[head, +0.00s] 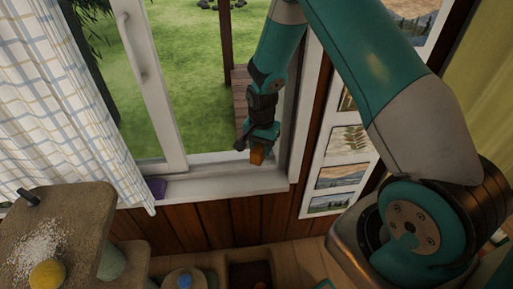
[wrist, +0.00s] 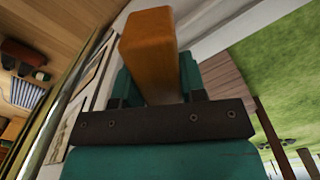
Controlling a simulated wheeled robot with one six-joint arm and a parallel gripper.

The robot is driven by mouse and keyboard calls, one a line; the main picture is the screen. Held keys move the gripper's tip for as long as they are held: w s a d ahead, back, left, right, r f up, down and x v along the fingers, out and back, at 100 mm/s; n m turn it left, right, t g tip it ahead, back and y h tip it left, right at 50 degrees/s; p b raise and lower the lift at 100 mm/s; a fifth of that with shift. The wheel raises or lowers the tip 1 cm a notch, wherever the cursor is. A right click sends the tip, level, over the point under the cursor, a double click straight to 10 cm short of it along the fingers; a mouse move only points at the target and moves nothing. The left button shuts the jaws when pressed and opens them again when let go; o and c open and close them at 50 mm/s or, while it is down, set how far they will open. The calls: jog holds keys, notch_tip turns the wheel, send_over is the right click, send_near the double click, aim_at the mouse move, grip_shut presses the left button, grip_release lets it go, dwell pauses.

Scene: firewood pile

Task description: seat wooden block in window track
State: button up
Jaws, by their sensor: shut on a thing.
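The wooden block (head: 257,156) is orange-brown and hangs below my gripper (head: 258,143) at the right part of the window sill. In the wrist view the block (wrist: 151,48) stands out between the two teal fingers of my gripper (wrist: 157,78), which is shut on it. The window track (head: 228,160) runs along the white sill at the foot of the open window. The block is in front of or over the track near the right frame post; I cannot tell whether it touches. The track's groove is too small to make out.
The white window sash (head: 150,85) stands to the left. A purple item (head: 158,187) lies on the sill's left end by the checked curtain (head: 65,90). Pictures (head: 345,177) hang right of the window. A yellow ball (head: 48,274) sits on a wooden stand at lower left.

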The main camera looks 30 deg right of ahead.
jog(key=w+d+f+m+b, duration=0.3)
jog(key=w+m, duration=0.3)
jog(key=m, duration=0.5)
jog(key=shift+w+f+m+b, duration=0.25)
jog(key=shift+f+m+b, duration=0.1)
jog(key=shift+b, duration=0.55)
jog(key=shift+a, duration=0.1)
jog(key=shift+f+b, duration=1.55)
jog(key=shift+f, duration=1.4)
jog(key=shift+f+b, duration=0.35)
jog(key=shift+f, duration=0.9)
jog(key=o, duration=1.1)
jog(key=shift+r, duration=0.15)
